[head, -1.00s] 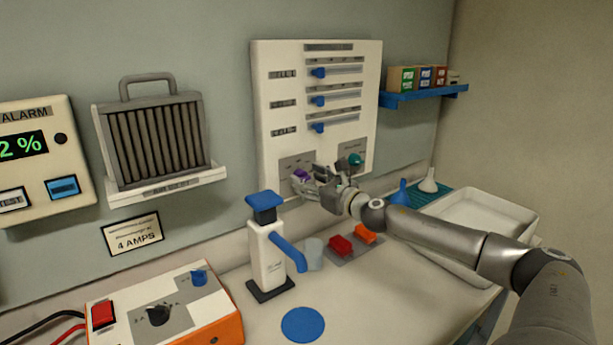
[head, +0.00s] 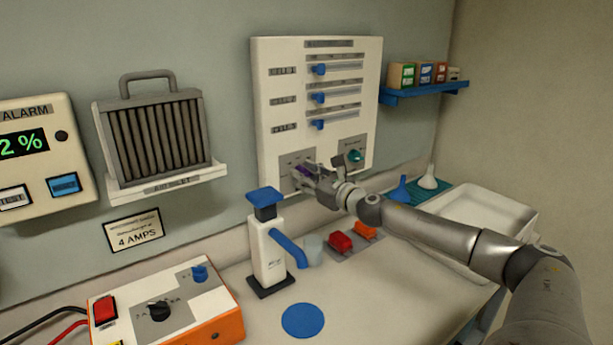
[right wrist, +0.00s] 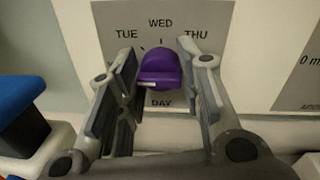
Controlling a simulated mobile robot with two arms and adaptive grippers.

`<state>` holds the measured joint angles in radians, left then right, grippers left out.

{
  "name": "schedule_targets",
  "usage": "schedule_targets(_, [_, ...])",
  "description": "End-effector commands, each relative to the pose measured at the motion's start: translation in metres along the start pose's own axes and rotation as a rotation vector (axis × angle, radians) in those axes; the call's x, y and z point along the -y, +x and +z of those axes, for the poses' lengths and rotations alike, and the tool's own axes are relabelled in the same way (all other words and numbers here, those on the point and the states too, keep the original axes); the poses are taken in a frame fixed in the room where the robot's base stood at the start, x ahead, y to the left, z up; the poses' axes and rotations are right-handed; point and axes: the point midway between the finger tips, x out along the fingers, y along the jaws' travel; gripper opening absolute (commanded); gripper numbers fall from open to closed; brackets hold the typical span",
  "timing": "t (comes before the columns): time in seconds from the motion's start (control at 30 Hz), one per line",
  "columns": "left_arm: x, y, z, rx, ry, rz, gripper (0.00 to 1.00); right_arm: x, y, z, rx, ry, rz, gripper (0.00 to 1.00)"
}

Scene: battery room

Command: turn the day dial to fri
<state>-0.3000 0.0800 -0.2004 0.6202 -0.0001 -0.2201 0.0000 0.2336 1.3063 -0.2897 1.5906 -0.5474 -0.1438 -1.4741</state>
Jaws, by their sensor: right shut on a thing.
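The purple day dial (right wrist: 160,66) sits on a grey label plate (right wrist: 115,18) on the wall panel. TUE, WED and THU read around its top, and DAY below it. Other day marks, FRI among them, are hidden behind my fingers or out of view. Which day the dial points at I cannot tell. My right gripper (right wrist: 158,72) is shut on the dial, one finger on each side. In the head view my right gripper (head: 312,177) is at the lower left of the white panel (head: 268,125), covering much of the dial. My left gripper is not in view.
A teal knob (head: 354,156) is just right of my gripper. Blue sliders (head: 318,97) are above it. A white dispenser with a blue top (head: 266,240) stands below left. Red (head: 340,241) and orange (head: 365,229) blocks lie on the counter. A white tray (head: 525,215) is at right.

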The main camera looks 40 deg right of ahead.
Motion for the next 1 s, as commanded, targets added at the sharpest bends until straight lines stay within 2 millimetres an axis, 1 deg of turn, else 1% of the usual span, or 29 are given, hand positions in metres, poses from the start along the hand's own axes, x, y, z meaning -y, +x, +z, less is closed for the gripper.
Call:
schedule_targets(0.17, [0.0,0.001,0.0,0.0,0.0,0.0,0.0,0.0,0.0,0.0,0.001,0.016,0.0,0.1])
schedule_targets(0.37, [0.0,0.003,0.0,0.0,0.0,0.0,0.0,0.0,0.0,-0.001,0.006,0.094,-0.001,0.1])
schedule_targets(0.57, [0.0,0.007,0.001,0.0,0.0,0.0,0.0,0.001,0.0,-0.002,0.016,0.243,-0.004,0.1])
schedule_targets(1.0, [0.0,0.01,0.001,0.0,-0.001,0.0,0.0,0.002,0.0,-0.002,0.044,0.662,-0.009,0.1])
